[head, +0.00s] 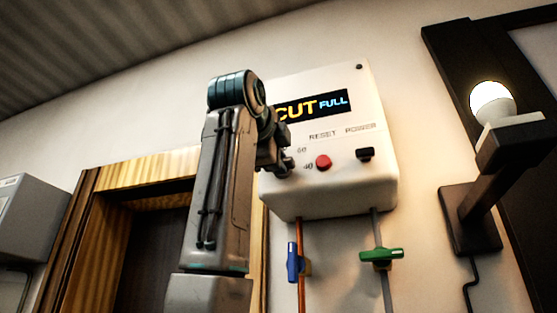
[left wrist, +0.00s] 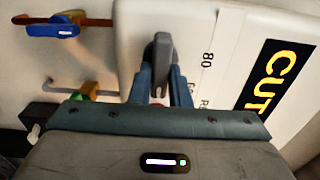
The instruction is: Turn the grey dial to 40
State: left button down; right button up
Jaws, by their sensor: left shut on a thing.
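The white wall box (head: 375,185) carries a lit display (head: 330,106) reading "CUT FULL". The grey dial (left wrist: 162,55) is in the left wrist view, on the box face. In the head view my left gripper (head: 284,171) hides it. My left gripper (left wrist: 160,82) is shut on the dial, one finger on each side. The scale shows "80" (left wrist: 208,58) in the left wrist view, and "60" and what looks like "40" beside the gripper in the head view. I cannot tell which mark the dial points at. My right gripper is not in view.
A red button (head: 323,162) and a black power switch (head: 365,154) sit close right of the gripper. Below the box are a blue valve handle (head: 293,262) and a green one (head: 381,256) on pipes. A lit bulb lamp (head: 492,104) stands at right.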

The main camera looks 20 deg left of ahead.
pick_arm(q)
jog(key=c, duration=1.4)
grip_release()
jog(key=shift+w, duration=0.1)
jog(key=shift+o, duration=0.2)
jog(key=s+b, duration=0.4)
jog(key=s, duration=0.6)
jog(key=shift+s+a+b, duration=0.2)
jog(key=shift+s+b, duration=0.15)
jog(key=shift+s, duration=0.05)
